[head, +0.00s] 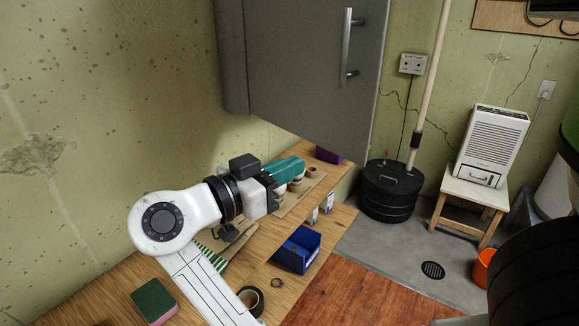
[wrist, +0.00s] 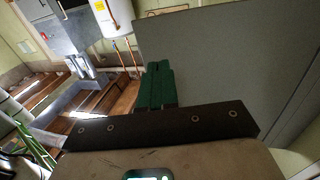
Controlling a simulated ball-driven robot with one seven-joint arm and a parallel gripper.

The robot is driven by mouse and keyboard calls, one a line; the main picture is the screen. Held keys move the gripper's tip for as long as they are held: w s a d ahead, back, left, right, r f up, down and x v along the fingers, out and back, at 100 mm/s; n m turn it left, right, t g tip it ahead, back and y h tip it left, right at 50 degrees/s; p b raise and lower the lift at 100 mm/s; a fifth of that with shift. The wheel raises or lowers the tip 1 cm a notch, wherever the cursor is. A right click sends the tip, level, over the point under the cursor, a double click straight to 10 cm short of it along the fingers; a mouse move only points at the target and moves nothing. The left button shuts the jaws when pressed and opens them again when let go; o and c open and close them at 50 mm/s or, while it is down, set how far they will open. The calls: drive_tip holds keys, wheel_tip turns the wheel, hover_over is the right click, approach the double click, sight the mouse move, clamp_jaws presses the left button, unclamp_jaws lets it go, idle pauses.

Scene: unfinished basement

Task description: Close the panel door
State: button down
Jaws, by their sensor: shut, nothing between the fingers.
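The grey panel door (head: 305,65) fills the upper middle of the head view, with a vertical metal handle (head: 348,48) near its right edge. A narrow grey cabinet part (head: 230,55) shows along its left side. How far the door stands open I cannot tell. My gripper (head: 297,165) has teal fingers and appears just below the door's lower edge in the head view. In the wrist view its fingers (wrist: 157,72) are together and empty, in front of the left part of a broad grey panel (wrist: 235,60). Contact with the panel is not clear. The handle does not show there.
A wooden bench (head: 110,285) below my arm holds a blue bin (head: 298,250), a tape roll (head: 251,300) and a green-and-pink sponge (head: 154,300). A black lidded bin (head: 391,190) and a stool (head: 470,200) with a white appliance (head: 493,145) stand at right. Some floor (head: 345,292) is clear.

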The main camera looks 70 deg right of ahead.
sight(346, 143)
drive_tip(key=p+x, duration=0.3)
drive_tip(key=x, duration=0.7)
drive_tip(key=shift+s+d, duration=0.1)
drive_tip(key=shift+d, duration=0.2)
drive_tip(key=shift+s+d, duration=0.3)
drive_tip(key=shift+d, duration=0.25)
